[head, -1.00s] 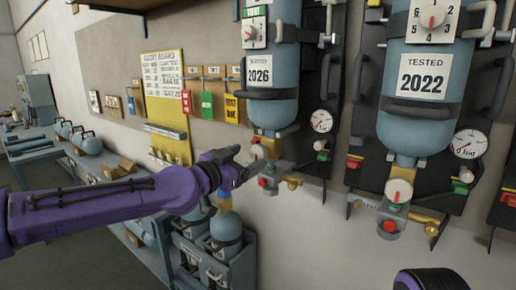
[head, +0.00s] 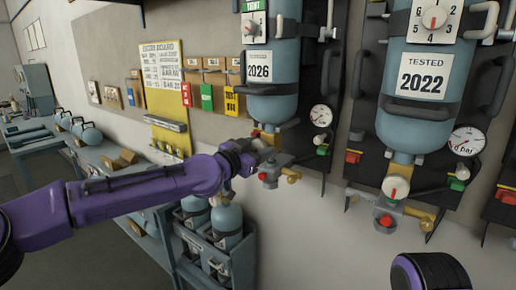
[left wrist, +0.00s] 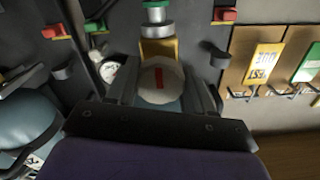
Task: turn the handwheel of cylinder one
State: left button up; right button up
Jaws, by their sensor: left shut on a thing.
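The cylinder marked 2026 (head: 273,95) hangs upright on a dark wall panel, left of the cylinder marked 2022 (head: 413,120). Below its neck is a valve with a round pale handwheel, largely hidden by my gripper in the head view. In the left wrist view the handwheel (left wrist: 162,84) shows a red mark and sits between my two fingers. My left gripper (head: 260,147) comes from the left and is shut on that handwheel. The 2022 cylinder has its own pale handwheel (head: 396,187), untouched. My right gripper is out of view.
A gauge (head: 321,116) sits right of the 2026 cylinder. A red button (head: 386,220) and brass fitting are under the 2022 valve. Below my left arm, a blue-grey rack (head: 222,258) holds small cylinders. Tags and a yellow board (head: 164,95) are on the wall.

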pick_arm(q)
jog(key=shift+r+n, duration=0.1)
jog(key=shift+n, duration=0.2)
jog(key=shift+n+b, duration=0.7)
jog(key=shift+n, duration=0.2)
jog(key=n+b, duration=0.1)
jog(key=n, duration=0.1)
jog(key=shift+a+n, duration=0.1)
jog(key=shift+n, duration=0.3)
jog(key=n+b, duration=0.1)
jog(key=n, duration=0.3)
jog(key=shift+r, duration=0.15)
jog(key=shift+w+a+r+n, duration=0.1)
jog(key=shift+n, duration=1.3)
jog(key=o, duration=1)
